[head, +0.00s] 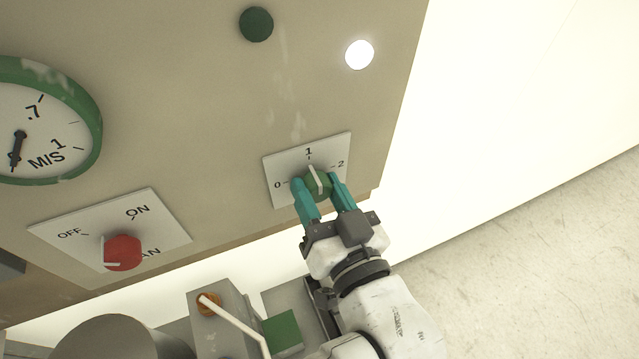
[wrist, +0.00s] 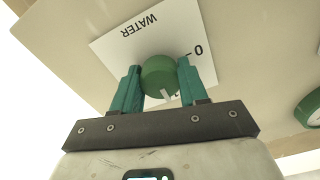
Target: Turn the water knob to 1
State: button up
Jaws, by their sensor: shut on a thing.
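The water knob (head: 319,187) is green with a white pointer line, on a white plate (head: 283,197) marked 0, 1 and 2. In the head view its pointer is aimed up at the 1, in line with that mark or very close to it. My gripper (head: 318,181) is shut on the knob, with one teal finger on each side. In the wrist view the green knob (wrist: 159,76) sits between the fingers, and the word WATER and the 0 show on the plate (wrist: 112,48). The 1 is partly hidden there.
A red fan knob (head: 123,253) with ON and OFF marks is at the lower left. A green-rimmed gauge (head: 90,110) is at the far left. A dark green button (head: 256,24) and a lit white lamp (head: 359,55) are above. Open floor lies to the right.

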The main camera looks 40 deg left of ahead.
jog(key=shift+f, duration=0.1)
jog(key=o, duration=1.1)
jog(key=shift+c, duration=0.2)
jog(key=shift+d, duration=0.1)
jog(key=v, duration=1)
jog(key=shift+s+d, duration=0.15)
jog(key=shift+d, duration=0.1)
